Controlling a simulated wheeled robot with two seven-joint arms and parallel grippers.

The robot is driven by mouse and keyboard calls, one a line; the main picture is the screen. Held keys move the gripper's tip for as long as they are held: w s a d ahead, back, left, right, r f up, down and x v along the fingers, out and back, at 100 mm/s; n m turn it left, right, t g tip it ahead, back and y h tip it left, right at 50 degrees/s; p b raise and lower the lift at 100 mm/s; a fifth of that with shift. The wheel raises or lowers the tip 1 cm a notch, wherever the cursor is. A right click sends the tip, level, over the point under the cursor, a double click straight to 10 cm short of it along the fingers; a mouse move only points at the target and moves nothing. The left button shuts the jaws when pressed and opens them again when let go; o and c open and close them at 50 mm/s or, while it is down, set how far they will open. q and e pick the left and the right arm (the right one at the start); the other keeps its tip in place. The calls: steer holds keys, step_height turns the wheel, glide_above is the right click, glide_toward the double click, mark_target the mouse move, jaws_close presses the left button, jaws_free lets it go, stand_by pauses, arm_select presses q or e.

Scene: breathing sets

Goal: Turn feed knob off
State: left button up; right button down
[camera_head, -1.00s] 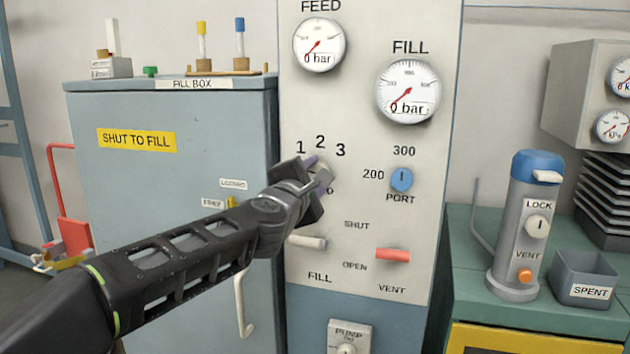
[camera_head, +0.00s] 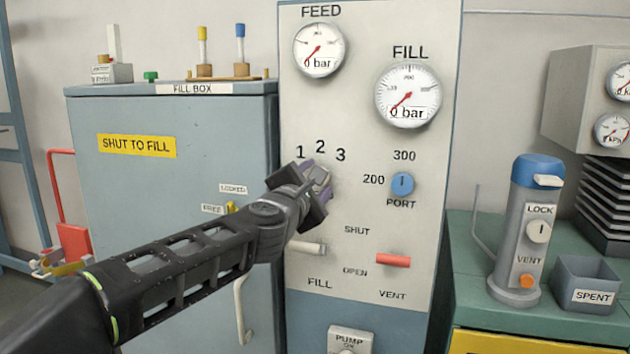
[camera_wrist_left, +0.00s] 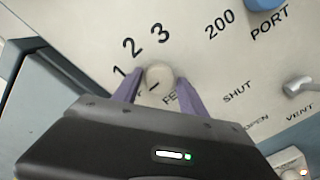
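The feed knob (camera_wrist_left: 158,75) is a round, pale knob on the white panel, below the numbers 1, 2 and 3. A short dark mark shows near its lower edge in the wrist view. My left gripper (camera_wrist_left: 160,82) is open, with one purple finger on each side of the knob. Narrow gaps seem to show between fingers and knob; I cannot tell whether they touch it. In the head view my left gripper (camera_head: 318,176) is at the knob and mostly hides it. The "FEED" label below the knob is partly covered. My right gripper is not in view.
The blue port knob (camera_head: 402,184) is to the right. The white fill lever (camera_head: 308,248) and red vent lever (camera_head: 393,259) are below. The feed gauge (camera_head: 319,49) and fill gauge (camera_head: 408,95) read 0 bar. The fill box (camera_head: 170,190) stands left.

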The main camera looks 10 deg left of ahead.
arm_select(q)
steer(key=shift+o, duration=0.8)
steer(key=shift+s, duration=0.15)
steer(key=s, duration=0.7)
steer(key=shift+s+a, duration=0.25)
steer(key=shift+s, duration=0.05)
